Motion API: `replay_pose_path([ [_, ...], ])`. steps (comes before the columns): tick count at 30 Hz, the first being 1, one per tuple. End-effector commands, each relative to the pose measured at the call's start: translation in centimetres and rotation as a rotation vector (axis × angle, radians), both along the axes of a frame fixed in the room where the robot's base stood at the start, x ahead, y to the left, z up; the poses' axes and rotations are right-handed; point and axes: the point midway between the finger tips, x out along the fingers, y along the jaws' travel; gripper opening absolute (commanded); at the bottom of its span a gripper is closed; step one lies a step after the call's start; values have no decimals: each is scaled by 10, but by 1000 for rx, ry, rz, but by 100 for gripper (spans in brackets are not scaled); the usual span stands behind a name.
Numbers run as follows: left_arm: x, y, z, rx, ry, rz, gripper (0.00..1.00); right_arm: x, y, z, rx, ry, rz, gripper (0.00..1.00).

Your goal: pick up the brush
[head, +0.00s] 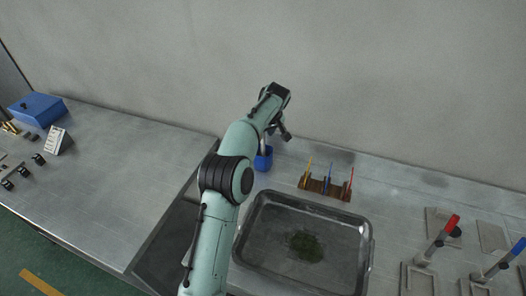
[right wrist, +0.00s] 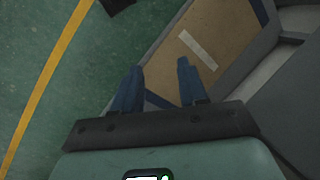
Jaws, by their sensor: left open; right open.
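My left gripper (head: 277,142) is at the back of the metal table, close above the blue cup (head: 264,160); it is open, and my arm partly hides the cup. I cannot tell whether the cup holds a brush. A small brown rack (head: 325,189) to the right holds thin upright tools with yellow (head: 308,167), blue (head: 330,172) and red (head: 351,175) handles; I cannot tell whether any is a brush. My right gripper (right wrist: 158,77) is open and empty in the right wrist view, above the floor and a brown panel.
A steel tray (head: 262,262) with a dark green patch stands in front of the rack. Red-handled (head: 440,237) and blue-handled (head: 505,260) devices stand at right. A blue box (head: 38,109) and small metal parts lie far left. The left tabletop (head: 125,160) is mostly clear.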

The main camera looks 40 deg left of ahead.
Motion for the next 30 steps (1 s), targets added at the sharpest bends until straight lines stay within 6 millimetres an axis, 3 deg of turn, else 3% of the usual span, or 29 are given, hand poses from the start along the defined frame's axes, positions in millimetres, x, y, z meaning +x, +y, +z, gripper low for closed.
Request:
replay_pose_path([
  [5,2,3,-7,0,-2,1,44,1,0,1,0,-2,0,43],
  [15,12,15,-49,-2,-1,1,44,3,0,2,0,-5,1,43],
  [22,13,16,-52,-1,-4,1,44,3,0,2,0,-5,1,43],
  [23,13,16,-52,-1,-4,1,40,3,0,2,0,-5,1,43],
  [27,13,16,-52,-1,-3,0,0,3,0,2,0,-5,1,43],
  [30,13,16,-51,-1,-4,1,0,3,0,2,0,-5,1,43],
])
